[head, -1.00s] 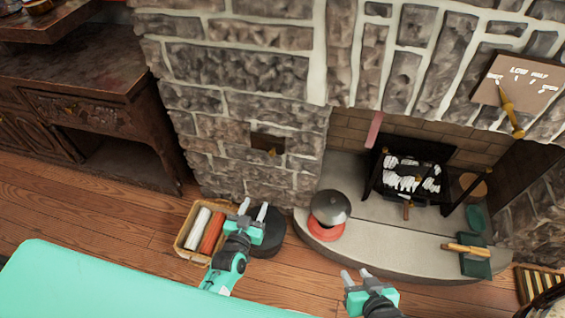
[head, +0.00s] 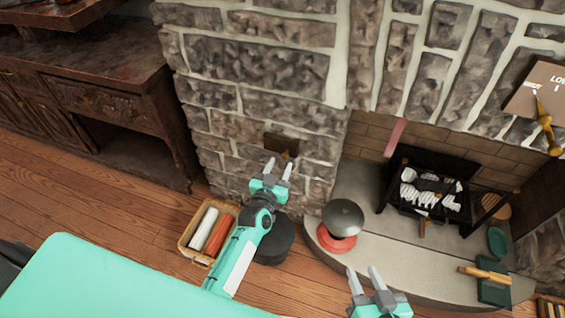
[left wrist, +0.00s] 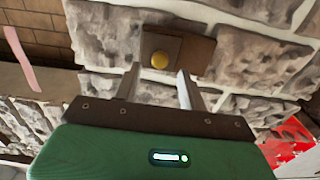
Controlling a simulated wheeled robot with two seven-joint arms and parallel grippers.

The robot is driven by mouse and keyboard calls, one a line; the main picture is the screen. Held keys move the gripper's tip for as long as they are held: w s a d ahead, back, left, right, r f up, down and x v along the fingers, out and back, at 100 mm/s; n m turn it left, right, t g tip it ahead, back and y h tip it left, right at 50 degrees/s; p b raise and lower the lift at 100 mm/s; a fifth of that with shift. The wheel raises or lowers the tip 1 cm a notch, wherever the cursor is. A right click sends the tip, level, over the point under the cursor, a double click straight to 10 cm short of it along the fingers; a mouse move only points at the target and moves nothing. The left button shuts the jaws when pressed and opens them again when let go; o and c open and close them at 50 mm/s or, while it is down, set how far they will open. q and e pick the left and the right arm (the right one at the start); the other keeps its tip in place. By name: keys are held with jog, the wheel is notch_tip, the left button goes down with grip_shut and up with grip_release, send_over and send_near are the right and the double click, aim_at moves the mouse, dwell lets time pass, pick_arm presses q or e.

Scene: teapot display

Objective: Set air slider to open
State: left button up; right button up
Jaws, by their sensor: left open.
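A dark brown plate (head: 281,144), which looks like the air slider, is set in the stone wall. My left gripper (head: 278,166) is open and empty, just below the plate in the head view. My right gripper (head: 363,272) is open and empty at the bottom, far from the plate.
A basket (head: 184,242) with rolls and a dark round stool (head: 275,243) stand on the floor below. A grey dome (head: 343,216) on a red base stands on the hearth (head: 400,262). A lettered board (head: 540,88) with a brass lever (head: 546,125) hangs at upper right.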

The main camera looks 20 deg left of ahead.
aim_at(284, 157)
pick_arm(q)
jog(key=shift+w, duration=1.55)
grip_shut()
